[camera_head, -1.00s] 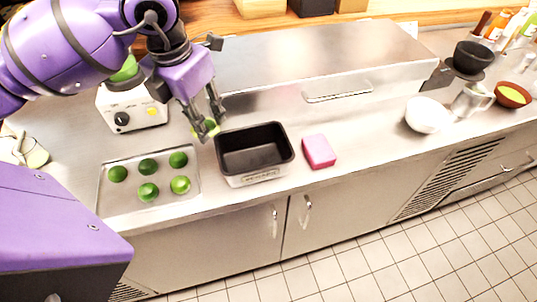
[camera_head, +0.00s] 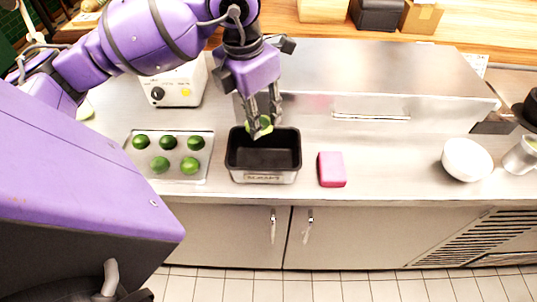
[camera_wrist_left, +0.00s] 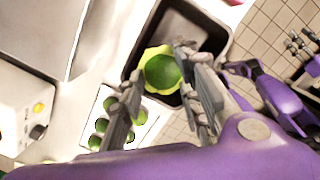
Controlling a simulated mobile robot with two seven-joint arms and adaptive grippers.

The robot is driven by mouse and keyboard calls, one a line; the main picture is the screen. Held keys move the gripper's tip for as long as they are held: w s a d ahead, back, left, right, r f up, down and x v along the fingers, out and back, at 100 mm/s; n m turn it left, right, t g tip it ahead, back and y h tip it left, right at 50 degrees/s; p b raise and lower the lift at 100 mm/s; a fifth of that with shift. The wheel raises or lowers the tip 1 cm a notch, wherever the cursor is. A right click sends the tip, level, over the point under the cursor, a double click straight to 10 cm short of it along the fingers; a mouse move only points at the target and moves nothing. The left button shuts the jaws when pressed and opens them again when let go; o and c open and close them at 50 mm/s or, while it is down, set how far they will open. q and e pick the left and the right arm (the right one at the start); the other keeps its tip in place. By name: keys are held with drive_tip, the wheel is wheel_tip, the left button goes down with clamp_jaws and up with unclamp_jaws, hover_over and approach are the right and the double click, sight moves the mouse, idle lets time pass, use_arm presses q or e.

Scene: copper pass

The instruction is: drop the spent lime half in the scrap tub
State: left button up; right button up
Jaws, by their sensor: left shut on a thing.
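The spent lime half (camera_head: 261,127) is yellow-green and sits between the fingers of my left gripper (camera_head: 263,121). In the left wrist view, the lime half (camera_wrist_left: 160,70) shows its yellowish rim and green middle between both fingertips of my left gripper (camera_wrist_left: 156,72). The scrap tub (camera_head: 263,175) is a black-lined metal box with lettering on its front. The gripper holds the lime half over the tub's back part. The tub (camera_wrist_left: 142,53) lies behind the lime in the wrist view.
A tray (camera_head: 206,160) with several green limes stands left of the tub. A pink sponge (camera_head: 331,169) lies to its right, and a white bowl (camera_head: 467,159) stands farther right. A white machine (camera_head: 173,86) and a long steel cover (camera_head: 370,85) stand behind. Counter is clear between sponge and bowl.

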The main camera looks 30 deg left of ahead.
use_arm(q)
drive_tip(key=shift+f, duration=0.55)
wheel_tip(320, 180, down, 5)
drive_tip(key=shift+a+r+b, duration=0.1)
drive_tip(key=shift+r+b, duration=0.05)
drive_tip(key=shift+b, duration=1.05)
drive_tip(key=o, duration=0.8)
drive_tip(key=r, duration=0.4)
drive_tip(key=s+r, duration=0.1)
drive_tip(key=r, duration=0.7)
drive_tip(key=shift+s+a, duration=0.2)
drive_tip(key=shift+s, duration=0.05)
use_arm(e)
drive_tip(key=f, duration=0.1)
drive_tip(key=s+f, duration=0.1)
drive_tip(key=shift+s+f, duration=0.1)
drive_tip(key=shift+f, duration=0.25)
